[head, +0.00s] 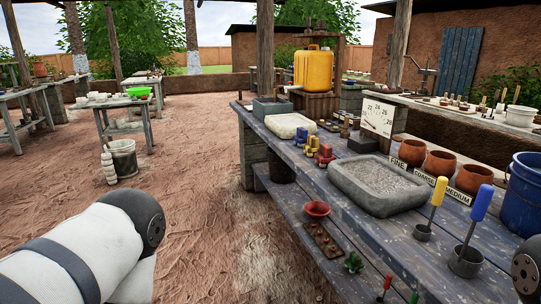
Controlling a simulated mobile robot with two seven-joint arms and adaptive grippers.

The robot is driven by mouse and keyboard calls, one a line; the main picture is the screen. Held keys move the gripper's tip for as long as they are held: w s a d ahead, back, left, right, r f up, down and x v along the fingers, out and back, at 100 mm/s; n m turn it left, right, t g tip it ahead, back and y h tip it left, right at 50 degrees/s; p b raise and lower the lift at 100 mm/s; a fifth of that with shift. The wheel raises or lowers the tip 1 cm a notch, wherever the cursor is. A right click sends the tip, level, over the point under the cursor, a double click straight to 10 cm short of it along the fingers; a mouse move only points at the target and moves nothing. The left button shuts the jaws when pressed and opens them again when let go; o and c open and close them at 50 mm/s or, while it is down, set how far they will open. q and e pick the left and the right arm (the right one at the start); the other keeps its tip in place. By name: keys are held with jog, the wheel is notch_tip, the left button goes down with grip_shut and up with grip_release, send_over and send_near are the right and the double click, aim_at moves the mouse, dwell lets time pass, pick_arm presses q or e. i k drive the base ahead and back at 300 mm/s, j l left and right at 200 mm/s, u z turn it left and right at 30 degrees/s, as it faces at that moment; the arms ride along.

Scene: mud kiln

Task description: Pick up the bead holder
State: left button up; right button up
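I cannot tell for sure which thing is the bead holder. On the lower shelf of the blue-grey workbench (275,160) lies a brown board with small dark spots (323,240). On the bench top stand small red, yellow and blue pieces, among them a red one with blue on top (325,154). My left arm crosses the lower left of the head view, away from the bench, and its gripper is out of frame. Only a dark edge of my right arm shows at the far right edge, and its gripper is out of frame.
A red bowl (317,209) sits on the lower shelf.

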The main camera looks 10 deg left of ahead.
aim_at(325, 157)
jog(key=u, duration=4.75)
jog(key=z, duration=4.75)
jog(key=i+j+z, duration=0.5)
jog(key=i+j, duration=0.15)
